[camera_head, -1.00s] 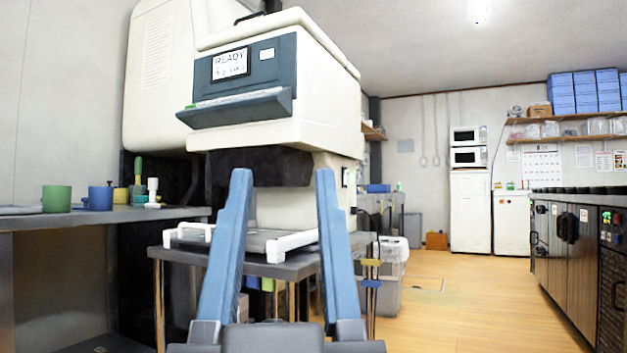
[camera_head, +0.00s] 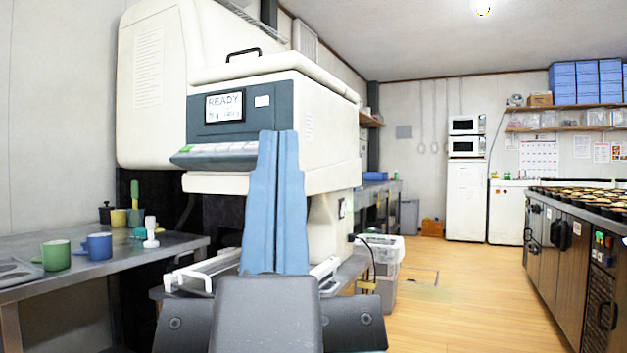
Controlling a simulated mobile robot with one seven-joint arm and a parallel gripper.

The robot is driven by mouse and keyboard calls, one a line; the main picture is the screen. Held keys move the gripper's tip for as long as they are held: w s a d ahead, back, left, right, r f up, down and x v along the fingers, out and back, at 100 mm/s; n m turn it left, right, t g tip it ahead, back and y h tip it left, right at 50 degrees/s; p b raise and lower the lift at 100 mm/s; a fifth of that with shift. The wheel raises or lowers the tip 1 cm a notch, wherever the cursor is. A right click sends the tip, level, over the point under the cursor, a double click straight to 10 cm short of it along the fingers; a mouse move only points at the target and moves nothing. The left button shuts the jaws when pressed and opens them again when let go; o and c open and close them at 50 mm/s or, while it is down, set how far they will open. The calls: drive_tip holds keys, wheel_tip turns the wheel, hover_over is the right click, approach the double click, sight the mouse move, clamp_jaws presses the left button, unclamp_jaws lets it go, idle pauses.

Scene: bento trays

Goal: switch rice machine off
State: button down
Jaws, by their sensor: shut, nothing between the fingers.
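The rice machine (camera_head: 330,125) is a large white unit with a dark blue front panel, standing on a table left of centre. Its screen (camera_head: 225,107) reads "READY", with smaller text too small to read. Below the screen, a sloped ledge (camera_head: 215,152) carries a strip with a green part at its left end. A small white label or button (camera_head: 262,101) sits right of the screen.
A steel counter at left (camera_head: 185,243) holds a green mug (camera_head: 56,255), a blue mug (camera_head: 98,246) and small containers. A counter with many dark bowls (camera_head: 590,203) stands at right. The wooden floor (camera_head: 460,300) between is clear. A grey bin (camera_head: 385,255) stands beside the machine.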

wheel_tip(320, 180, up, 47)
drive_tip(key=p, duration=4.4)
